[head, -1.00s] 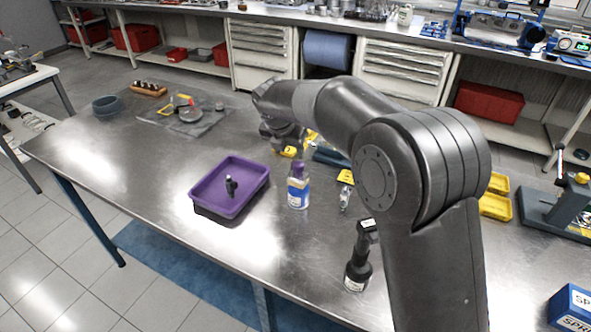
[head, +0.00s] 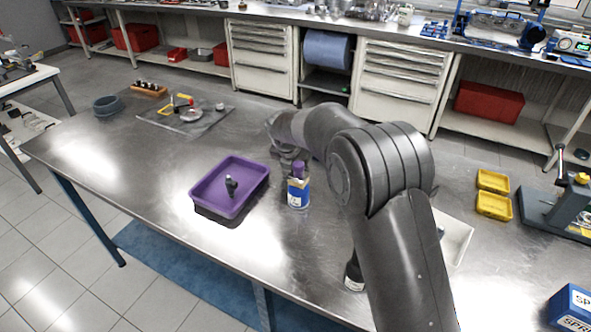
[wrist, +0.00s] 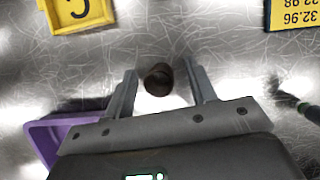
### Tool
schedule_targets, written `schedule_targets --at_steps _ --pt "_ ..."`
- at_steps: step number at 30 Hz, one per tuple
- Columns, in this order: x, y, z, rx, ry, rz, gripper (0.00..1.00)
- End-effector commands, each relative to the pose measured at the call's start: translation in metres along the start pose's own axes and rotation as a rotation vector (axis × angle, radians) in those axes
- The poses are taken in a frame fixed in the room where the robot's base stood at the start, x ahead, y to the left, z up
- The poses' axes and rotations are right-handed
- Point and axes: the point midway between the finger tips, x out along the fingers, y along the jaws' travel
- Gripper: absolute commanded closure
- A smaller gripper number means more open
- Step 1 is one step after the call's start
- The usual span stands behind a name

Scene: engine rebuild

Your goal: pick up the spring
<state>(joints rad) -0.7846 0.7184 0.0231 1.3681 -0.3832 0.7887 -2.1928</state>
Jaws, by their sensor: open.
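A small dark brown, round-topped cylinder, which looks like the spring (wrist: 158,79), stands on the metal bench in the wrist view. Its coils cannot be made out clearly. My gripper (wrist: 159,70) is open, with one finger on each side of the cylinder and a visible gap on both sides. Whether the fingers reach down to its height cannot be told. In the head view my arm hides the gripper's fingers and the spring.
A purple tray (head: 207,207) holding a small dark part lies left of my arm; its corner (wrist: 45,135) shows in the wrist view. A bottle with a blue label (head: 298,190) stands close to my arm. Yellow bins (head: 494,206) and a white tray (head: 459,240) lie right.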

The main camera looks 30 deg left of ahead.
Motion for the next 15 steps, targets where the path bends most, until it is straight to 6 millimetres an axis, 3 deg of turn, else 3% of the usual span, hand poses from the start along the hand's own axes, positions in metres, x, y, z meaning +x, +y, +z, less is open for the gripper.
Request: schedule_targets --at_steps 4,15 --pt "-0.0008 0.0001 0.0002 0.000 0.000 0.000 0.50" --pt "-0.0010 0.0000 0.0002 0.000 0.000 0.000 0.80"
